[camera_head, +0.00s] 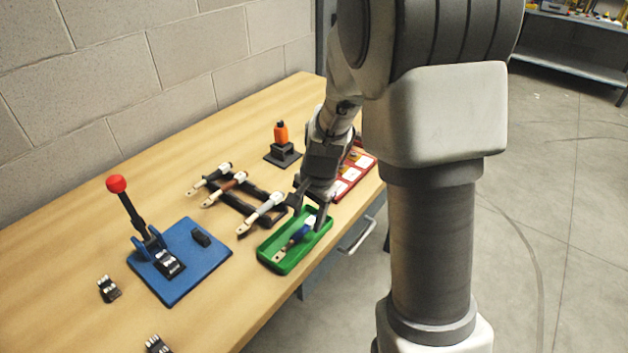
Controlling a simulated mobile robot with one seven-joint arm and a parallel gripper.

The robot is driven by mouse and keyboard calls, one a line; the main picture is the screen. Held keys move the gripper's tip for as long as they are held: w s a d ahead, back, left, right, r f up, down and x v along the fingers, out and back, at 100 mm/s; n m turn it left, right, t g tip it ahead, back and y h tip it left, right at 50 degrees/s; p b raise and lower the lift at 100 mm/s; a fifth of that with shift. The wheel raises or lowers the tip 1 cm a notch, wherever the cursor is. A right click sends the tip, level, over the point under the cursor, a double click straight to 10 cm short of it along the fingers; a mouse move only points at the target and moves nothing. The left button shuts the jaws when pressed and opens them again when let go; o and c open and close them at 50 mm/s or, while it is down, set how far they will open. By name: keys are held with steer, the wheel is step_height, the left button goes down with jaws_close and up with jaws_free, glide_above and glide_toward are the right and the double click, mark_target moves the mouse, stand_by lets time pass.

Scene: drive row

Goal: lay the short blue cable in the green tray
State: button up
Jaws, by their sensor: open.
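The green tray (267,262) sits near the front edge of the wooden table. The short blue cable (300,232) lies in the tray along its length, with a pale flat end toward the tray's near left. My gripper (308,219) is over the far part of the tray, pointing down, its fingers apart on either side of the cable's far part. The fingers and wrist hide some of the cable and the tray's far end. I cannot tell whether a finger touches the cable.
A dark rack (245,208) with several cables stands left of the tray. A blue base (190,262) with a red-knobbed lever is further left. An orange object (281,133) on a dark stand is behind. A red tray (357,170) lies right of my gripper. Small connectors (108,288) lie front left.

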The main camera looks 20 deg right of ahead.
step_height(320, 180, up, 14)
steer(key=s+d+p, duration=0.1)
steer(key=s+p, duration=0.1)
steer(key=shift+d+f, duration=0.2)
steer(key=s+a+r+n+t+p, duration=0.1)
steer(key=s+r+n+t, duration=0.1)
steer(key=s+r+n, duration=0.3)
steer(key=s+r+n+t+h+p, duration=0.1)
steer(key=s+r+n, duration=0.4)
steer(key=s, duration=0.7)
steer(key=shift+s+a+r+n+t, duration=0.3)
steer(key=shift+s+a+n+t, duration=0.05)
steer(key=shift+a+n+t, duration=0.05)
steer(key=shift+c, duration=0.2)
